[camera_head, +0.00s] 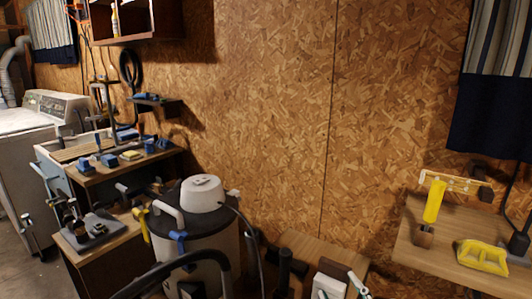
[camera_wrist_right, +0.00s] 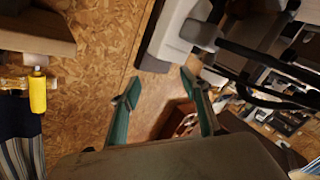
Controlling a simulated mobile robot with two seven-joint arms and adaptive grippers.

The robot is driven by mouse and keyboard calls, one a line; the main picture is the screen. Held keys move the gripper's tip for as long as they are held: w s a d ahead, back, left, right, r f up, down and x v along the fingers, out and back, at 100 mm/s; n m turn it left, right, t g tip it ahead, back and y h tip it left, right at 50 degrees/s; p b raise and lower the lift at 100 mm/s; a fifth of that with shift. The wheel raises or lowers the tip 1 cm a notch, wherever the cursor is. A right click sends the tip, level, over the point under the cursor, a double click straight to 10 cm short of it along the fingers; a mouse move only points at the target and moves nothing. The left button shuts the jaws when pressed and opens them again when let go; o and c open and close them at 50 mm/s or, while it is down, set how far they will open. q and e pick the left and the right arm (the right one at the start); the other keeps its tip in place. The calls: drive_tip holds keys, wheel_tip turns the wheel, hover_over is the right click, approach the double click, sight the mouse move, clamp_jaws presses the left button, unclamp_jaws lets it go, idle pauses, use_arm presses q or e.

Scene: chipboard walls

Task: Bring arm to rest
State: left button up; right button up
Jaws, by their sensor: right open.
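The gripper touches nothing that I can see. My left gripper does not show in either view.
A vacuum cleaner (camera_head: 195,232) stands low at left centre. Beside it are a tool-covered bench (camera_head: 105,172) and a washing machine (camera_head: 28,125). At right, a wooden shelf (camera_head: 420,248) holds a yellow-handled tool (camera_head: 434,202) and a yellow piece (camera_head: 482,257). The middle wall is bare.

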drive_tip(key=s+d+f+m+g+h, duration=0.1)
drive_tip(key=s+d+f+g+h, duration=0.4)
drive_tip(key=s+d+f, duration=0.85)
drive_tip(key=s+d+f+g, duration=0.3)
drive_tip(key=s+f, duration=0.1)
drive_tip(key=s, duration=0.2)
drive_tip(key=s+d+f+g, duration=0.4)
drive_tip(key=s, duration=0.3)
use_arm(q)
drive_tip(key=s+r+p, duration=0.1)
drive_tip(key=p, duration=0.2)
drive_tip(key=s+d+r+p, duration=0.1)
drive_tip(key=p, duration=0.3)
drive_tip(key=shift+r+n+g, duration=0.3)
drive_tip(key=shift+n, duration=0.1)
use_arm(e)
drive_tip(key=w+a+f+m+t+y, duration=0.1)
drive_tip(key=w+a+t+y, duration=0.1)
drive_tip(key=a, duration=0.6)
drive_tip(key=w+a+f+m+t+y, duration=0.1)
drive_tip(key=w+a+t+y, duration=0.2)
drive_tip(key=a, duration=0.5)
drive_tip(key=shift+a+f+m+t+y, duration=0.3)
drive_tip(key=shift+f+m+y, duration=0.1)
drive_tip(key=shift+y, duration=0.2)
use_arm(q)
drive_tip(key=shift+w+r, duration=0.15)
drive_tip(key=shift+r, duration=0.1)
use_arm(e)
drive_tip(key=shift+w, duration=0.1)
